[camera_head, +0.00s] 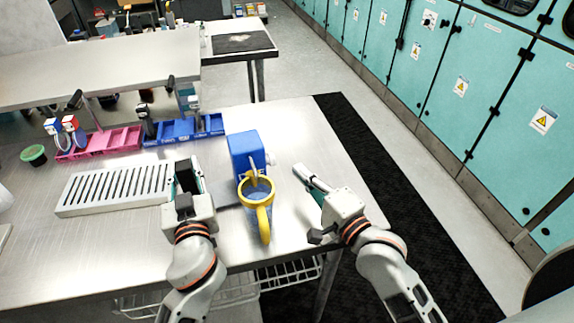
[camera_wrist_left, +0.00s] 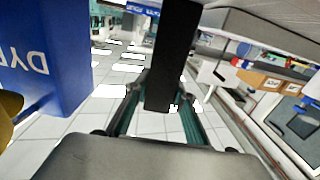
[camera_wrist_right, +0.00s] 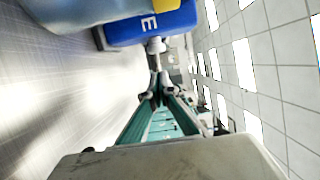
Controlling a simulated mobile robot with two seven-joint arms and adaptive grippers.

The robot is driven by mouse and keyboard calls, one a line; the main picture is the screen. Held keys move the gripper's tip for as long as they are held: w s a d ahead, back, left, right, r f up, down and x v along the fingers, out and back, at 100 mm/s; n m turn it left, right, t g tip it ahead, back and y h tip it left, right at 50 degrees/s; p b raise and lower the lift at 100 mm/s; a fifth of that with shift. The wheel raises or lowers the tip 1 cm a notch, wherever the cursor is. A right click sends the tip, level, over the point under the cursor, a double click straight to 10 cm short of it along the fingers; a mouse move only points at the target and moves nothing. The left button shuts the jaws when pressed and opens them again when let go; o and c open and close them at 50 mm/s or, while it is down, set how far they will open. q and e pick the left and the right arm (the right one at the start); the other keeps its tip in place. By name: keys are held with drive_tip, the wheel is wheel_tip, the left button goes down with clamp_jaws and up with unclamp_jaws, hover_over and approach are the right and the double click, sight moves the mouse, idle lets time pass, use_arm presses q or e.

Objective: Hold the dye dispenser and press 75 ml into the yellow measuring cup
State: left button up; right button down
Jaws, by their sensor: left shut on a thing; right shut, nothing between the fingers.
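The blue dye dispenser (camera_head: 245,148) stands on the steel table; its lettered side shows in the left wrist view (camera_wrist_left: 45,55) and part of it in the right wrist view (camera_wrist_right: 150,25). The yellow measuring cup (camera_head: 264,222), with a clear body and yellow rim and handle, is in front of it, below its spout. My left gripper (camera_head: 187,172) is shut on a black bar (camera_wrist_left: 170,55), left of the dispenser. Whether the bar joins the dispenser is hidden. My right gripper (camera_head: 302,173) is shut and empty, right of the dispenser and apart from it. The cup's fill level is unreadable.
A slotted white rack (camera_head: 115,188) lies left of my left gripper. Pink (camera_head: 100,143) and blue (camera_head: 180,130) trays stand behind it, with a green-rimmed bowl (camera_head: 34,155) at far left. The table's right edge is near my right arm. Table space behind my right gripper is clear.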

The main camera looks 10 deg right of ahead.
sight(272, 159)
use_arm(q)
drive_tip(key=shift+a, duration=0.15)
use_arm(e)
drive_tip(key=v, duration=0.5)
drive_tip(key=shift+s+d, duration=0.2)
drive_tip(key=shift+s, duration=0.15)
drive_tip(key=shift+w+d, duration=0.1)
drive_tip(key=shift+w+d, duration=0.8)
drive_tip(key=shift+d, duration=0.1)
drive_tip(key=shift+w+a, duration=0.1)
drive_tip(key=shift+w, duration=0.2)
drive_tip(key=x, duration=0.8)
drive_tip(key=shift+w+a+r, duration=0.1)
drive_tip(key=shift+w+a, duration=0.05)
drive_tip(key=shift+w, duration=0.25)
drive_tip(key=a, duration=0.3)
drive_tip(key=shift+w, duration=0.15)
drive_tip(key=shift+a, duration=0.6)
